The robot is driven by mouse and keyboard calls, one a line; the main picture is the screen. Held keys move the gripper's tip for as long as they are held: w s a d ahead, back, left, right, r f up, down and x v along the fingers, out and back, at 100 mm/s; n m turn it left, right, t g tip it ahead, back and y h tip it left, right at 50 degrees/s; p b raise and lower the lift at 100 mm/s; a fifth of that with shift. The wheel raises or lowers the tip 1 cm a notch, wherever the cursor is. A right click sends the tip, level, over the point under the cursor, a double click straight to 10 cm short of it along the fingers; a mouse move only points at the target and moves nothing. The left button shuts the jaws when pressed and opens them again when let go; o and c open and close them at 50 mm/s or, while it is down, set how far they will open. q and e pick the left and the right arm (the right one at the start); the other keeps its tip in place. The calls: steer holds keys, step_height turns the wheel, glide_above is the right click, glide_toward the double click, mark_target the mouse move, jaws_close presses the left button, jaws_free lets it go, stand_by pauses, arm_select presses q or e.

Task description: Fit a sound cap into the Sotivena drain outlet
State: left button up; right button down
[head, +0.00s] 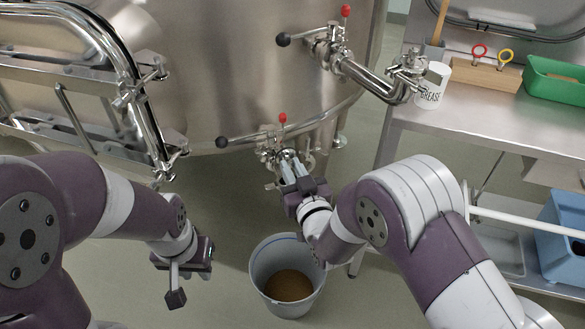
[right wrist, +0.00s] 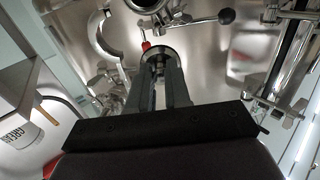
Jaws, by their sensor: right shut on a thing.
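The drain outlet (head: 270,157) is the lower steel fitting on the vat, with a black-knobbed lever and a red knob above it. My right gripper (head: 290,163) reaches up to its mouth. In the right wrist view my right gripper (right wrist: 160,72) is shut on a small cap, largely hidden between the fingertips, in front of the outlet's round steel rim (right wrist: 153,52). I cannot tell whether the cap is seated or only held at the mouth. My left gripper (head: 178,278) hangs empty-looking, low and left of the bucket; its finger gap is unclear.
A grey bucket (head: 258,262) with brown liquid stands on the floor below the outlet. The steel vat (head: 200,70) fills the back. At right a steel bench (head: 440,118) holds a grease tin (head: 432,88), a wooden block (head: 487,76) and a green tray (head: 540,82).

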steer(key=shift+f+b, duration=1.25)
steer(key=shift+f, duration=0.7)
steer(key=shift+f+b, duration=2)
steer(key=shift+f, duration=0.2)
steer(key=c, duration=1)
jaws_free()
steer(key=shift+r, duration=0.1)
steer(key=shift+s, duration=0.1)
steer(key=p+v, duration=0.2)
steer(key=v, duration=1)
steer(key=shift+s+p, duration=0.2)
steer(key=shift+p, duration=0.2)
steer(key=shift+d, duration=0.1)
